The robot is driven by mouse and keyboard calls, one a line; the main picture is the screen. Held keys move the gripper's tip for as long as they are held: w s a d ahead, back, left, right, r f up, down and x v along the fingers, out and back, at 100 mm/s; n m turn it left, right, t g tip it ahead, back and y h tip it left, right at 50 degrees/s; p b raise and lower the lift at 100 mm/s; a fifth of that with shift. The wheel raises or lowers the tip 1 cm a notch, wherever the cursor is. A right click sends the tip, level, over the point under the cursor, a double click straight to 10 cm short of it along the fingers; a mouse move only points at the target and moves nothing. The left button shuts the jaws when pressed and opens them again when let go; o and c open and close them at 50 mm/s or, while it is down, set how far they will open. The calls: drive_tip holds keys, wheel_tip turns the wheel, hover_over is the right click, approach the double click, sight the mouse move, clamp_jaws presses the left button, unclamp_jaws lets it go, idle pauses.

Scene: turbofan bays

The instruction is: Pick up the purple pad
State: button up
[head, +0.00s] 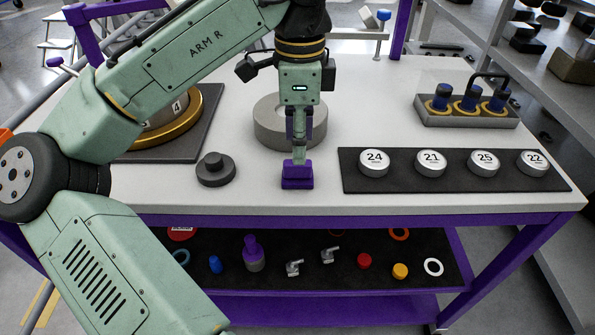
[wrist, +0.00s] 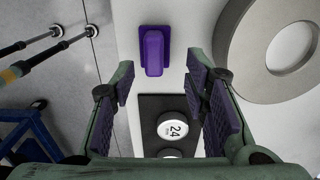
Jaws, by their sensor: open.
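The purple pad (head: 297,183) stands on the white tabletop near its front edge, in front of the grey ring. In the wrist view the pad (wrist: 153,52) has a wider base and a raised narrow block. My gripper (head: 298,150) points down just above or behind the pad; the exact gap is hard to tell. In the wrist view my gripper (wrist: 160,78) is open, its purple-lined fingers apart and empty. The pad shows beyond the fingertips, nearer the left finger's line than the right one's.
A grey ring (head: 265,124) lies behind the pad. A dark stepped knob (head: 215,170) stands to the left. A black mat (head: 400,183) with numbered white discs lies to the right, with a caddy (head: 450,119) behind it. A lower shelf (head: 320,277) holds small parts.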

sight(298, 172)
drive_tip(key=f, duration=0.4)
drive_tip(key=shift+s+a+f+p, duration=0.1)
drive_tip(key=shift+s+a+p, duration=0.05)
drive_tip(key=shift+s+p, duration=0.25)
drive_tip(key=shift+f, duration=0.6)
drive_tip(key=shift+c, duration=0.6)
clamp_jaws()
